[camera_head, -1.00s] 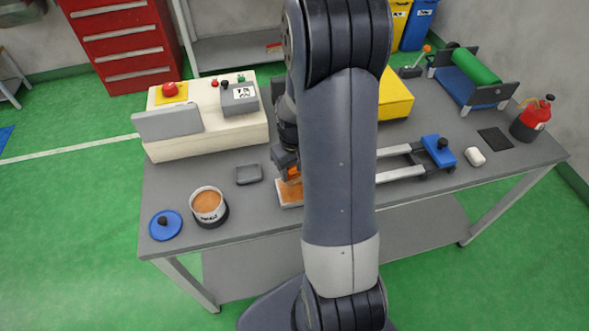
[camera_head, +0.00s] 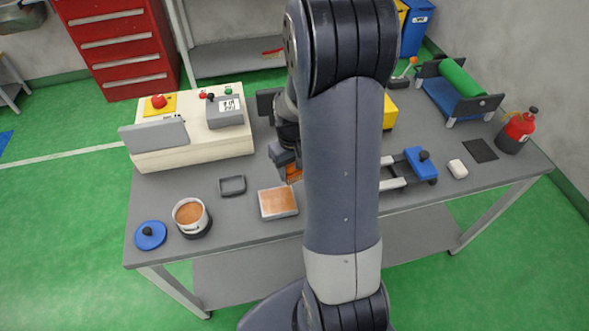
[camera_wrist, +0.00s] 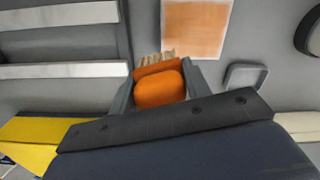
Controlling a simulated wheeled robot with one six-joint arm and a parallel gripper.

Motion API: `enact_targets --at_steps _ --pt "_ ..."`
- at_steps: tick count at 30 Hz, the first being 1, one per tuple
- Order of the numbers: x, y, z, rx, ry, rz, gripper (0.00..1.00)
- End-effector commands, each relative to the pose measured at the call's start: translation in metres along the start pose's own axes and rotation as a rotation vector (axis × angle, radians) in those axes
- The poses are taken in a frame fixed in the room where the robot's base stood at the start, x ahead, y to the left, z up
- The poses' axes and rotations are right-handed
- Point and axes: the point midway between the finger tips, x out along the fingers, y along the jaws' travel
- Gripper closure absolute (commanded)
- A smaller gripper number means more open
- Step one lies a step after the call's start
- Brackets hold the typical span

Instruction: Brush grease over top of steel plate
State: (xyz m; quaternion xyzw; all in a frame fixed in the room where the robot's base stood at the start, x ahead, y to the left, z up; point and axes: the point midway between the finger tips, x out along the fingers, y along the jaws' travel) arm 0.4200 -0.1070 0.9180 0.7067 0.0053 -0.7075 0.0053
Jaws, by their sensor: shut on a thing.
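My gripper (camera_wrist: 160,92) is shut on the orange handle of a brush (camera_wrist: 158,84), whose pale bristles show past the fingers in the wrist view. In the head view the gripper (camera_head: 291,170) is partly hidden by my arm. The steel plate (camera_head: 278,203) lies near the table's front edge, its top covered with an orange-brown layer and a pale rim. In the wrist view the plate (camera_wrist: 196,28) lies beyond the bristles, apart from them in the picture. A pot (camera_head: 190,214) of brown grease stands left of the plate.
A small grey tray (camera_head: 232,186) lies between pot and plate. A blue lid (camera_head: 151,236) lies at the front left corner. A cream machine (camera_head: 190,147) stands behind. Right are a clamp with a blue block (camera_head: 420,165), a white bar (camera_head: 457,169) and a red bottle (camera_head: 516,131).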

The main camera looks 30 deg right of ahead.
Motion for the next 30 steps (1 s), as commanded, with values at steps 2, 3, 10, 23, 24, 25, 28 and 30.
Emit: enact_targets --at_steps 2,3,10,23,24,25,28,30 --pt "-0.011 -0.001 -0.001 -0.001 0.001 0.0 0.76" --pt "-0.015 -0.002 -0.001 -0.001 0.0 0.0 0.76" --pt "-0.033 -0.005 -0.003 -0.002 0.001 0.0 0.76" --pt "-0.034 -0.005 -0.003 -0.001 0.0 0.0 0.76" --pt "-0.034 -0.005 -0.003 -0.001 0.0 0.0 0.76" --pt "-0.034 -0.005 -0.003 -0.001 0.0 0.0 0.76" --pt "-0.034 -0.005 -0.003 -0.001 0.0 0.0 0.76" --pt "-0.034 -0.005 -0.003 -0.001 0.0 0.0 0.76"
